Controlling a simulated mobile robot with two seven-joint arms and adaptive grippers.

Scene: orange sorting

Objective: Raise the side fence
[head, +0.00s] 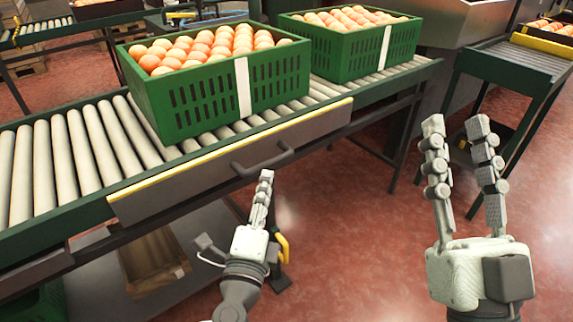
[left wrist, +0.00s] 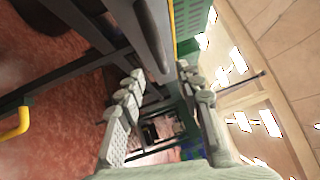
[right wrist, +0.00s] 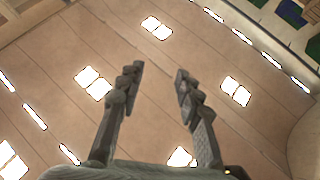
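The side fence (head: 200,172) is a long grey panel with a yellow top edge, along the near side of the roller conveyor. Its dark bar handle (head: 262,163) sticks out near the middle. My left gripper (head: 266,176) is just below and in front of the handle, pointing up at it. In the left wrist view the fingers (left wrist: 160,74) are apart, and the dark handle (left wrist: 150,38) shows just beyond the fingertips; I cannot tell whether they touch it. My right gripper (head: 456,124) is raised at the right, open and empty; the right wrist view (right wrist: 157,72) shows its spread fingers.
Two green crates (head: 272,78) (head: 351,62) of oranges stand on the conveyor rollers (head: 70,160) behind the fence. A brown box (head: 152,262) is on the lower shelf. Another roller table (head: 518,58) stands at the right. Red floor (head: 350,240) is clear between my grippers.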

